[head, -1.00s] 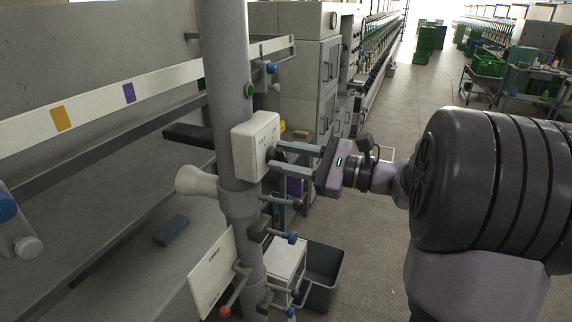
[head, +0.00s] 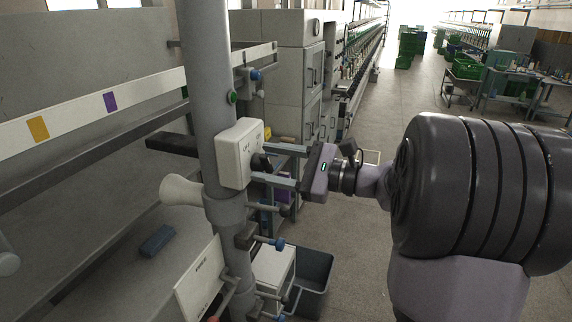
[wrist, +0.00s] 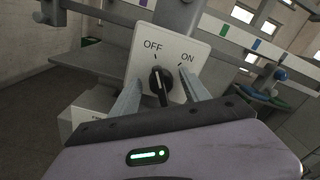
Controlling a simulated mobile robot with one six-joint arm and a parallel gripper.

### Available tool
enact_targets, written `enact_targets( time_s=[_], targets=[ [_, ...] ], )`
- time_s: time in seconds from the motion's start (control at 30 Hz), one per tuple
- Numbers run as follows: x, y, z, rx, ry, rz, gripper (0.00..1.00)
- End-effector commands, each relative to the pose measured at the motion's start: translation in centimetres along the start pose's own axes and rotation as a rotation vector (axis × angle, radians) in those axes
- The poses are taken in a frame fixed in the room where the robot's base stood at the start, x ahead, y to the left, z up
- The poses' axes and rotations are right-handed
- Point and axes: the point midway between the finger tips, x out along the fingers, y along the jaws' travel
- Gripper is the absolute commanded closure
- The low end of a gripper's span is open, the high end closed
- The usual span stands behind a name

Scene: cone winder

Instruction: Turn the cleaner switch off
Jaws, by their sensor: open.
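The cleaner switch is a white box (head: 233,153) on a grey upright post, with a black rotary knob (head: 261,163) on its face. The wrist view shows the knob (wrist: 160,84) below the printed words OFF, at left, and ON, at right. Its white line points roughly upward, seemingly closer to the OFF side, but the exact setting is hard to tell. My gripper (head: 259,162) is open, its fingers reaching to the box face on either side of the knob. In the wrist view the fingers (wrist: 160,88) straddle the knob with visible gaps; contact is not evident.
A white rail (head: 75,116) runs left. A grey bin (head: 315,275) stands below. The aisle floor at right is open.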

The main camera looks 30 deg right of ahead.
Motion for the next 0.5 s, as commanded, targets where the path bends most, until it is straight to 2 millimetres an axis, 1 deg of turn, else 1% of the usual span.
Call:
enact_targets(
  time_s=[0.07, 0.13, 0.17, 0.23, 0.27, 0.5],
  targets=[
    [-0.1, 0.0, 0.0, 0.000, 0.000, 0.000, 0.46],
    [-0.6, -0.1, -0.1, 0.000, 0.001, -0.002, 0.46],
    [-1.0, -0.1, -0.1, 0.000, 0.002, -0.003, 0.46],
    [-2.5, -0.1, -0.1, -0.001, 0.003, -0.004, 0.46],
    [-3.4, -0.1, -0.1, 0.001, 0.003, -0.006, 0.46],
    [-11.5, -0.1, -0.1, 0.001, 0.003, -0.006, 0.46]
  ],
)
